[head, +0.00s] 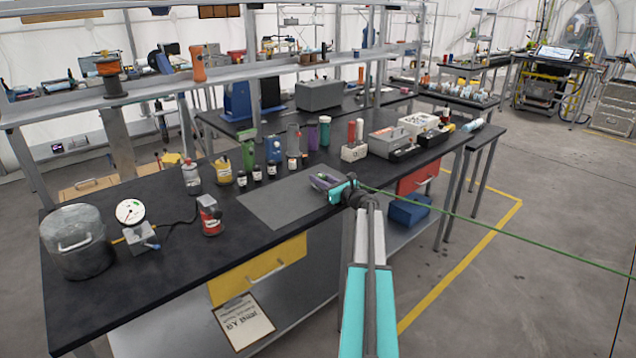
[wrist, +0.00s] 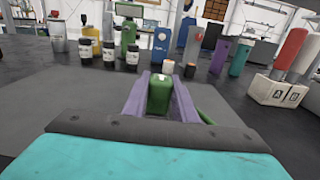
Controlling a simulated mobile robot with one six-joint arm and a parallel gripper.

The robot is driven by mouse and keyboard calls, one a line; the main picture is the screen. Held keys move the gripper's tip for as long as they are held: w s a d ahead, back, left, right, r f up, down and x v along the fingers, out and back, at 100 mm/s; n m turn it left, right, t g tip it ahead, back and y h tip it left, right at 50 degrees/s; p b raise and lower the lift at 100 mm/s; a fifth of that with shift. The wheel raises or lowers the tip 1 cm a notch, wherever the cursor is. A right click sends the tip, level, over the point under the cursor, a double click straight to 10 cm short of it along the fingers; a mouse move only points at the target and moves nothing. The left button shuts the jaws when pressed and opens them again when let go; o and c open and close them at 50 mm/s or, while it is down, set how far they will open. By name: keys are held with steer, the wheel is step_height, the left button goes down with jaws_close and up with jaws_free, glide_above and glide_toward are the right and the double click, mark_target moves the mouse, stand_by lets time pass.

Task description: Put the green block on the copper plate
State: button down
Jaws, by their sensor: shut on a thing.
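My gripper (head: 322,182) reaches over the black workbench, above the right part of a grey mat. In the wrist view its two purple fingers (wrist: 162,84) are shut on the green block (wrist: 159,96), which sits between them. The block has a rounded top edge, and its lower end is hidden by the gripper body. In the head view the block is too small to tell apart from the fingers. I cannot make out a copper plate in either view.
The grey mat (head: 285,204) is bare. A metal pot (head: 76,242) stands far left. A thin green line runs right from my gripper.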

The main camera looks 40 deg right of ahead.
mark_target(320, 175)
step_height(320, 175, up, 2)
steer(key=shift+r+b, duration=0.2)
steer(key=shift+b, duration=0.1)
steer(key=shift+s+a+r, duration=0.15)
steer(key=shift+r, duration=0.2)
steer(key=s+a+b, duration=0.1)
steer(key=s+a, duration=0.2)
steer(key=s+a+r, duration=0.1)
steer(key=s+a, duration=0.3)
steer(key=s+a+b, duration=0.1)
steer(key=s+a, duration=0.3)
steer(key=shift+a+r+b, duration=0.1)
steer(key=shift+r+b, duration=0.1)
steer(key=shift+b, duration=0.1)
steer(key=shift+w, duration=0.1)
stand_by(0.3)
